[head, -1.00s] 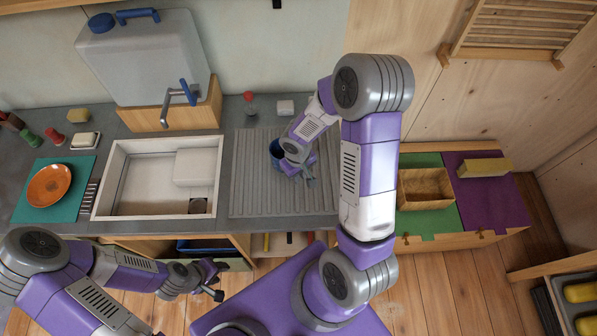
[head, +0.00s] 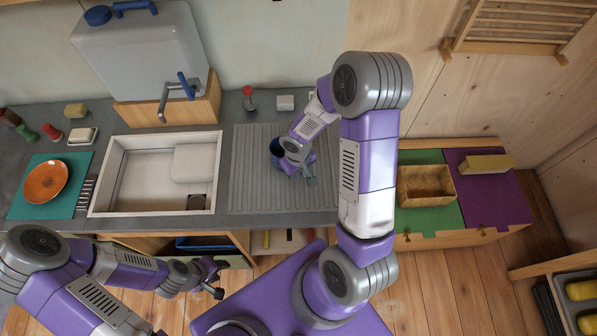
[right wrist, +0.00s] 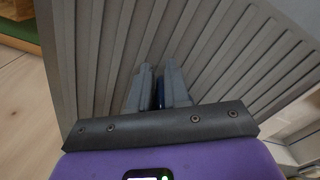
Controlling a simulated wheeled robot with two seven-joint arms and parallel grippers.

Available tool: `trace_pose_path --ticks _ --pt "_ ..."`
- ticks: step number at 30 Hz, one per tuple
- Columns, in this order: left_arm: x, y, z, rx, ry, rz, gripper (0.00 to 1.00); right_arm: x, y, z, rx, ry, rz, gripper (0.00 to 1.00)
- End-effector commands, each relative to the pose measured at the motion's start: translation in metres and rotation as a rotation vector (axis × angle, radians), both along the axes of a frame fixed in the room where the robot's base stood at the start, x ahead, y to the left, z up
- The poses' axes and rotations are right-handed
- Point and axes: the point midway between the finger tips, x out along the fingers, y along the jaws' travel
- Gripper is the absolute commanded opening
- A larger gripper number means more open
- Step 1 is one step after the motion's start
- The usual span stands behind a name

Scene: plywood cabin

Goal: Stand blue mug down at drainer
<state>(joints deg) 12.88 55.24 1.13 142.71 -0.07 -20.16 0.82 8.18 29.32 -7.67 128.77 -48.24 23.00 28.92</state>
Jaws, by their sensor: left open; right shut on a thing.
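The blue mug (head: 276,147) is at the ridged grey drainer (head: 248,187), mostly hidden behind my right gripper (head: 300,170) in the head view. My right gripper is shut on the mug. In the right wrist view the fingers (right wrist: 159,88) close on a thin dark blue strip (right wrist: 159,93), with the drainer's ridges (right wrist: 230,55) just beyond. I cannot tell whether the mug's base touches the drainer. My left gripper (head: 217,279) is open and empty, low in front of the counter.
The white sink (head: 140,212) lies left of the drainer. A red-topped object (head: 248,98) and a white block (head: 286,103) stand behind it. An orange plate (head: 46,182) lies on a teal mat at far left. A wooden box (head: 425,183) sits to the right.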

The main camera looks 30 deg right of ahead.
Motion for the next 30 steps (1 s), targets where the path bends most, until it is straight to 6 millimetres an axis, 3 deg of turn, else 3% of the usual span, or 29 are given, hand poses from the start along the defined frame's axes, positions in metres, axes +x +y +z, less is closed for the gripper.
trace_pose_path --ticks 21,22,24,27,30 --pt "0.0 0.0 -0.0077 0.0 0.0 0.0 0.42 0.0003 0.0 -0.0062 0.0 -0.001 0.0 0.0" --pt "0.0 0.0 -0.0077 0.0 0.0 0.0 0.42 0.0003 0.0 -0.0062 0.0 -0.001 0.0 0.19" --pt "-0.0001 0.0 -0.0077 0.0 0.0 0.0 0.42 0.0003 0.0 -0.0062 0.0 -0.001 0.0 0.3" --pt "0.0 0.0 -0.0077 0.0 0.0 0.0 0.42 0.0002 0.0 -0.0062 0.0 -0.001 0.0 0.45" --pt "0.0 0.0 -0.0077 0.0 0.0 0.0 0.42 0.0002 0.0 -0.0063 0.0 -0.001 0.0 0.46"
